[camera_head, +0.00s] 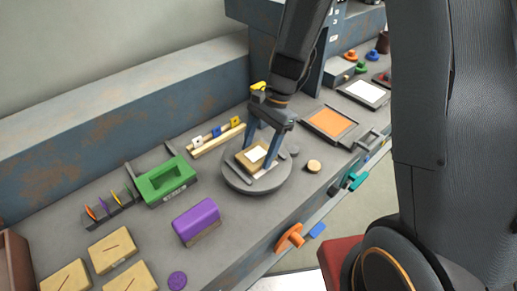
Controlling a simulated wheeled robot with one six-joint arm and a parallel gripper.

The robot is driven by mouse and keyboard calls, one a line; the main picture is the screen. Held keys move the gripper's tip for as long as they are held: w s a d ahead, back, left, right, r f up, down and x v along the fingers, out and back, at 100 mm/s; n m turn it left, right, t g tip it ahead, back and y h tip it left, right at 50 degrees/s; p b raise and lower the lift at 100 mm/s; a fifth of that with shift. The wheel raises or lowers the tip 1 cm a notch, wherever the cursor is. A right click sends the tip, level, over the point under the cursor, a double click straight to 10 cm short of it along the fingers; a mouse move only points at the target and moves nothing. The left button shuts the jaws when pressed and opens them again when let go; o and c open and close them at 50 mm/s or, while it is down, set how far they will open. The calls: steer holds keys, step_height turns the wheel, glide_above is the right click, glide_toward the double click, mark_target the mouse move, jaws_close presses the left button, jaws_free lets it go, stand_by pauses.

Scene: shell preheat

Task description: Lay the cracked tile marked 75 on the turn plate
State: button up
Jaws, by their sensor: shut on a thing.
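The turn plate (234,178) is a round grey disc on the bench near the middle of the view. A tan tile (243,160) with a white patch on its top is at the plate, over its upper face. I cannot read a number on it. My gripper (260,149) reaches down from above and is shut on this tan tile. I cannot tell whether the tile rests on the plate or is held just above it. Three other tan tiles, each with a dark line, lie at the lower left, one of them here (111,250).
A green open box (164,180) and a purple block (196,220) stand left of the plate. A small rack (216,139) with coloured tags is behind it. An orange-topped tray (331,122) and a small tan disc (314,166) are to the right. Handles line the bench's front edge.

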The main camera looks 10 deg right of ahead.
steer(key=shift+f, duration=0.15)
steer(key=shift+f, duration=0.15)
steer(key=o, duration=1.3)
steer(key=shift+c, duration=0.2)
steer(key=b+v, duration=0.2)
steer(key=v, duration=1)
steer(key=s+d+f+n+t+h, duration=0.3)
steer(key=s+d+n, duration=0.6)
steer(key=s+n, duration=0.1)
steer(key=shift+f+n+t+h, duration=0.3)
steer(key=shift+f+n+h, duration=0.1)
steer(key=shift+n, duration=0.2)
steer(key=shift+s+r, duration=0.1)
steer(key=shift+s, duration=0.05)
